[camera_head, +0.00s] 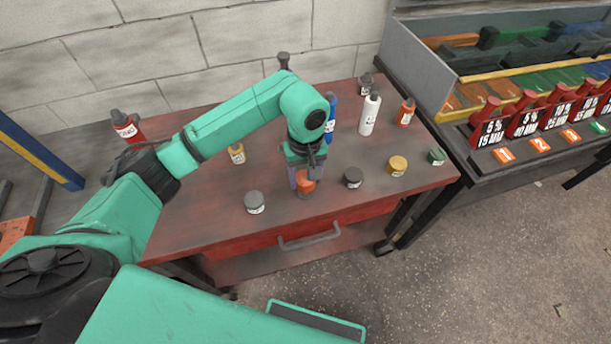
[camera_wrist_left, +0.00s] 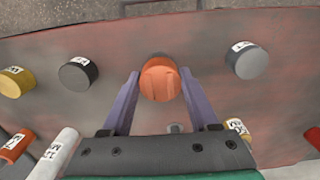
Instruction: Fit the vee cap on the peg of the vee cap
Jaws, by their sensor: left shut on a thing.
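My left gripper (camera_head: 305,180) reaches down over the red-topped bench and is shut on an orange round cap (camera_head: 306,187). In the left wrist view the orange cap (camera_wrist_left: 160,80) sits between the two purple fingers (camera_wrist_left: 160,88), and its top shows a faint line across it. A dark edge shows just beyond the cap; whether it is a peg, a base or shadow I cannot tell. The cap appears close to the bench top, but the gap below it is hidden. No peg is clearly visible. My right gripper is not in view.
A grey cylinder (camera_head: 254,203) stands left of the gripper; a dark one (camera_head: 352,178), a yellow one (camera_head: 397,166) and a green one (camera_head: 437,157) stand to its right. White (camera_head: 369,116) and blue (camera_head: 331,117) bottles stand behind. The bench front (camera_head: 270,227) is mostly clear.

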